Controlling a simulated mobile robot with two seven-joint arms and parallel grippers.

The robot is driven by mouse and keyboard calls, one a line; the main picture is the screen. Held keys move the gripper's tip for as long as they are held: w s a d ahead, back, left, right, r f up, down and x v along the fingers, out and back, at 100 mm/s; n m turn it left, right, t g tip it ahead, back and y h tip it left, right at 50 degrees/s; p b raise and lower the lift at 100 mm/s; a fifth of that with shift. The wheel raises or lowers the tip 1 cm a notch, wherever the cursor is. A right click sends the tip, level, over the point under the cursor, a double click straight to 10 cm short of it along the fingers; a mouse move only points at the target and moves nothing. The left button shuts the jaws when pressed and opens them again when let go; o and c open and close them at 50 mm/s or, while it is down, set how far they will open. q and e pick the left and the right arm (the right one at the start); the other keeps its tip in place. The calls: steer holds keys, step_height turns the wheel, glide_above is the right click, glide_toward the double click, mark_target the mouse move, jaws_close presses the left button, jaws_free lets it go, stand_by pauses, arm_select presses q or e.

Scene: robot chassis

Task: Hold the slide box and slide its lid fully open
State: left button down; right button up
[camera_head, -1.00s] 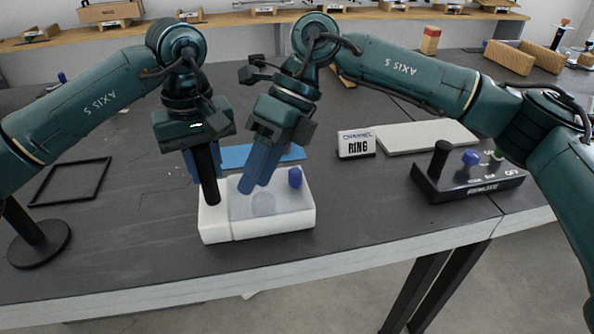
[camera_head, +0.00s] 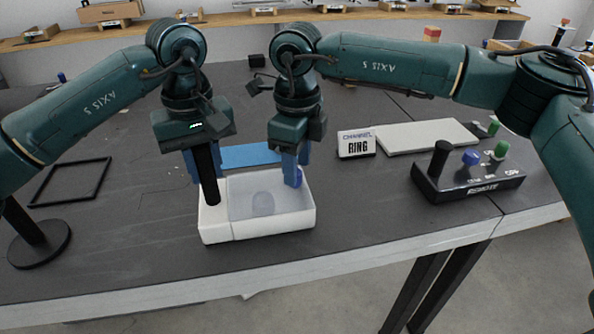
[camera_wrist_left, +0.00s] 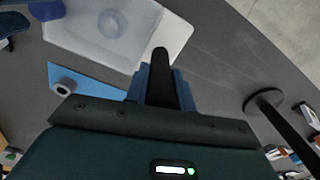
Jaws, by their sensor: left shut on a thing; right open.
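The white slide box (camera_head: 262,231) stands on the dark table, and its left part also shows in the left wrist view (camera_wrist_left: 178,38). Its lid (camera_head: 245,196) is a translucent grey panel, with a round shape faintly visible through it. A black post (camera_head: 209,188) rises from the box's left end. My left gripper (camera_head: 206,165) is shut on this post, seen also in the left wrist view (camera_wrist_left: 160,85). A blue knob (camera_head: 298,178) stands at the lid's right end. My right gripper (camera_head: 291,172) is open, pointing down, its fingers around the knob; contact is unclear.
A blue flat piece (camera_head: 250,156) lies behind the box. A black control box (camera_head: 468,183) with knobs sits further right. A black frame (camera_head: 70,181) lies at left.

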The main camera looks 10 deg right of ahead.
steer(key=shift+f, duration=1.35)
steer(key=shift+c, duration=0.3)
jaws_close()
